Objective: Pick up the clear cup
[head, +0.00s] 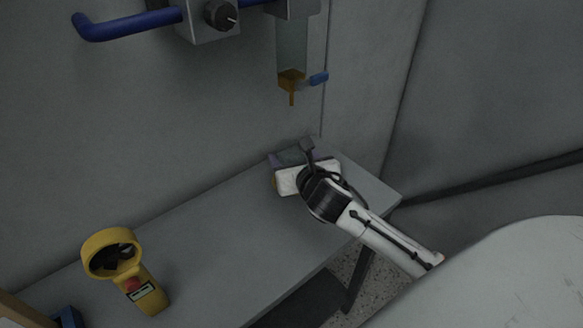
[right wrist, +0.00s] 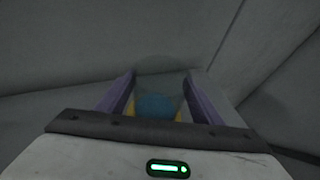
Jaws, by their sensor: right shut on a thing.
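The clear cup (right wrist: 162,72) shows faintly in the right wrist view, between the two purple fingers of my right gripper (right wrist: 160,92). The fingers are closed on its sides. A blue rounded shape (right wrist: 156,105) and bits of yellow show low between the fingers, seen through or near the cup. In the head view my right gripper (head: 297,156) is over the far end of the grey bench, close to the wall. The cup is hard to make out there. I cannot tell whether its base touches the bench. My left gripper is not in view.
The grey bench (head: 220,235) runs along the wall, mostly bare. A dispenser (head: 292,60) with an amber tip hangs above my gripper. A blue bar (head: 130,27) juts from the wall.

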